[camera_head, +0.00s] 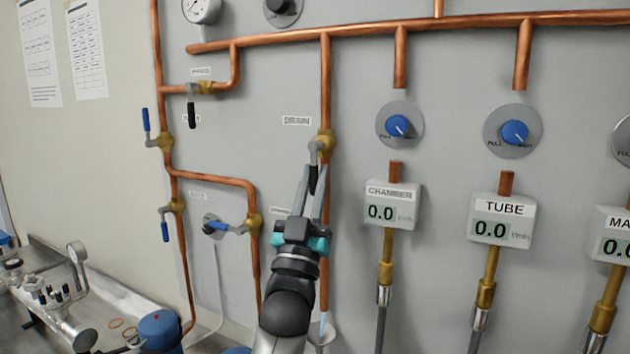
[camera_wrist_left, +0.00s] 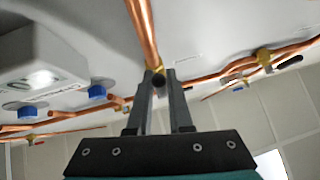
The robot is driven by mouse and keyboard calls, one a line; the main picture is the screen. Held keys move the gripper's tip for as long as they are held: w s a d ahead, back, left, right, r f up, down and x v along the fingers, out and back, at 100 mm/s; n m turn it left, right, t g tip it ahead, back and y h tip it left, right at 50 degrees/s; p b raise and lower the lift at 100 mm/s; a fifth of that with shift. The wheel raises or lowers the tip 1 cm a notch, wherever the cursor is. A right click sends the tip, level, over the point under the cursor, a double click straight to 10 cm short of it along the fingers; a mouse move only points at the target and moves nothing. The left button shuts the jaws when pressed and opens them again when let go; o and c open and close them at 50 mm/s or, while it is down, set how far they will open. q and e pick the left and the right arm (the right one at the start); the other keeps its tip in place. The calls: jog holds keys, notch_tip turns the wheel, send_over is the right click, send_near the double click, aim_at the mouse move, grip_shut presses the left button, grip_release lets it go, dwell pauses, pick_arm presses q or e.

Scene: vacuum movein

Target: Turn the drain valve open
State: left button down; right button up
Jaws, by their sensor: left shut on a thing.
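The drain valve has a brass body (camera_head: 325,143) on a vertical copper pipe, just right of the "DRAIN" label (camera_head: 297,121) in the head view. Its dark handle (camera_head: 313,178) hangs down from the brass body. My left gripper (camera_head: 313,180) reaches up from below, and its two fingers are shut on the handle. In the left wrist view, the fingers of the left gripper (camera_wrist_left: 159,85) stand either side of the handle's dark round end (camera_wrist_left: 158,80), with the brass body (camera_wrist_left: 155,72) behind it. The fingers hide part of the handle. My right gripper is not in view.
Other valves with blue handles (camera_head: 165,232) sit on pipes to the left. A black-handled valve (camera_head: 191,115) is at upper left. Blue knobs (camera_head: 398,125) and "CHAMBER" (camera_head: 393,204) and "TUBE" (camera_head: 502,220) meters are to the right. A metal bench (camera_head: 110,310) with equipment stands at lower left.

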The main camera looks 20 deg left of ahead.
pick_arm(q)
jog(key=shift+y, duration=0.3)
jog(key=c, duration=0.8)
grip_release()
jog(key=shift+c, duration=0.2)
jog(key=b+v, duration=0.3)
jog(key=v, duration=1.2)
jog(key=shift+s, duration=0.15)
